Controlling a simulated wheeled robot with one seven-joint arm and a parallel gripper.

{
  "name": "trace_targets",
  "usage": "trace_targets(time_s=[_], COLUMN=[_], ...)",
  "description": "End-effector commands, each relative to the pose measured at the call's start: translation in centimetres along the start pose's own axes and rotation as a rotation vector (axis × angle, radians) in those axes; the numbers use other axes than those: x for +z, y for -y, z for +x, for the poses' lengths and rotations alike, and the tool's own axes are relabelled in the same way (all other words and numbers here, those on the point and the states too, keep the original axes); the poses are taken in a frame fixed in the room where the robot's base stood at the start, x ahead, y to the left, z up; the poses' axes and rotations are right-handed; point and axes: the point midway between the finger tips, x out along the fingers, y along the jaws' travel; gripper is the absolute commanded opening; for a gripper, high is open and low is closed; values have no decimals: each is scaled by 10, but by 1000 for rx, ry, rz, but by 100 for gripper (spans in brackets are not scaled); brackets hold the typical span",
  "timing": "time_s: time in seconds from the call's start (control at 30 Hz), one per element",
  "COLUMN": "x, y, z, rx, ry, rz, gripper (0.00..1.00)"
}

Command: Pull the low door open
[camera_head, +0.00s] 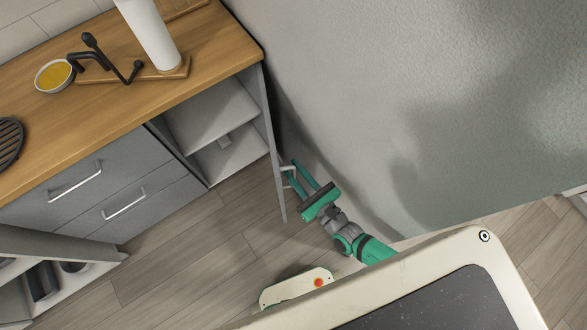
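The low door (270,135) is a grey cabinet door at the right end of the wooden counter. It stands swung well out from the cabinet front, and I see it nearly edge-on. The open cabinet (212,120) shows pale shelves inside. A light door handle (286,168) shows on the door's outer side. My gripper (292,168), with green fingers, is at this handle from the right. Its two fingers are apart, with the handle at their tips. Whether they touch the handle is too small to tell.
The grey wall (380,100) is close on the right of the door and my arm. Closed drawers (100,195) are left of the cabinet. Another open unit (50,270) is at lower left. Bare wooden floor (190,250) lies in front. A paper roll (150,35) stands on the counter.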

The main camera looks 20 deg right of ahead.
Motion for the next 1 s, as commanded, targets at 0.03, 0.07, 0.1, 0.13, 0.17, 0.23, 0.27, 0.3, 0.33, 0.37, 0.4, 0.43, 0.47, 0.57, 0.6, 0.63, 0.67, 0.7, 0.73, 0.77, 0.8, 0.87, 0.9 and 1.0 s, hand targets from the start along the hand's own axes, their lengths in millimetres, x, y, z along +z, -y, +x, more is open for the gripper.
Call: trace_targets(time_s=[0.03,0.07,0.1,0.13,0.17,0.23,0.27,0.3,0.33,0.37,0.4,0.43,0.47,0.57,0.6,0.63,0.67,0.7,0.73,0.77,0.8,0.87,0.9,1.0], x=[0,0,0,0,0,1,1,1,1,1,1,0,0,0,0,0,0,0,0,0,0,0,0,0], y=[0,0,0,0,0,0,0,0,0,0,0,1,1,1,1,1,1,1,1,1,1,1,1,1], z=[0,0,0,0,0,0,0,0,-1,-3,-6,-9,-12,-28,-36,-42,-48,-56,-62,-67,-74,-84,-89,-100], rx=[0,0,0,0,0,0,0,-1,-1,-1,-1,-1,-1,-2,-2,-2,-2,-1,-1,-2,-2,-1,-1,-1], ry=[1,1,1,1,1,2,2,2,2,1,1,1,0,0,-2,-2,-1,-2,-2,-1,-2,-2,-1,-1], rz=[0,0,0,0,0,0,0,0,0,0,-1,-1,-1,-1,-2,-2,-2,-1,-1,-1,-1,-2,-2,0], gripper=[30,30,30,30,30,30,30,30,30,30,30,30,30,30,30,30,30,30,30,30,30,30,30,30])
